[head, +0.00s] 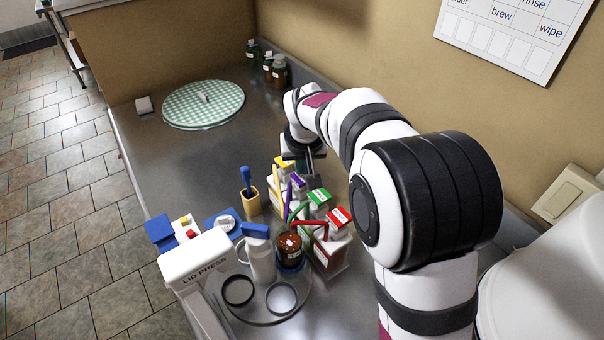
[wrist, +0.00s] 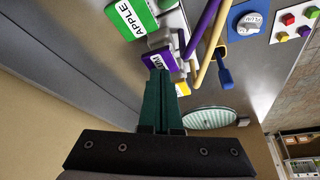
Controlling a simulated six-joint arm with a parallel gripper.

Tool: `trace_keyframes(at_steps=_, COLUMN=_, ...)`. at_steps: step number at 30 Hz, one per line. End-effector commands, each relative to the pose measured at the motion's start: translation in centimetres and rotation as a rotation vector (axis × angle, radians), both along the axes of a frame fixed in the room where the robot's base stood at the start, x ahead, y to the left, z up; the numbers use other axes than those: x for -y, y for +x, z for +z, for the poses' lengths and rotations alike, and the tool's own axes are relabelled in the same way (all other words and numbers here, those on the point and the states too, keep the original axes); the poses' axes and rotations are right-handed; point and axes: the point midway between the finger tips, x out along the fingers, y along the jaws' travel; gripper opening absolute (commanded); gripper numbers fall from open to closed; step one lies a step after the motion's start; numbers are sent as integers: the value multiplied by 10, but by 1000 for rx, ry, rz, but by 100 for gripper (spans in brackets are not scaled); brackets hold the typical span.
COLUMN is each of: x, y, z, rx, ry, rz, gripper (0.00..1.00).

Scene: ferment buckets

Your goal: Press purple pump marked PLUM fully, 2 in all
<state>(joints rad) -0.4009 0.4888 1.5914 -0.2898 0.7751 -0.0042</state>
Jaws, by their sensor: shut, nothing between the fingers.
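The purple pump (wrist: 159,59) marked PLUM shows in the wrist view, its label partly covered by my fingertips. In the head view its purple head (head: 298,181) stands between the yellow and green pumps, with a purple spout toward the left. My gripper (wrist: 157,74) is shut and empty, with its dark green fingertips over the edge of the purple head. I cannot tell whether they touch it or how far the head is down.
A green pump (wrist: 131,14) marked APPLE stands close beside the purple one. Yellow (head: 285,163) and red (head: 341,216) pumps share the row. A brown jar (head: 289,248) sits by the spouts, near the lid press (head: 195,258). The counter toward the checked round mat (head: 203,104) is clear.

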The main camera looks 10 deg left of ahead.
Motion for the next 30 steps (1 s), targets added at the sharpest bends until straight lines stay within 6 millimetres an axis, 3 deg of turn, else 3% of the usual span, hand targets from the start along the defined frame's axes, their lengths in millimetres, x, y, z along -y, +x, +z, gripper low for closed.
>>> trace_keyframes(at_steps=20, x=0, y=0, z=-25, rx=-2, ry=0, rz=-1, gripper=0)
trace_keyframes(at_steps=30, x=0, y=0, z=-16, rx=0, ry=0, rz=0, gripper=0)
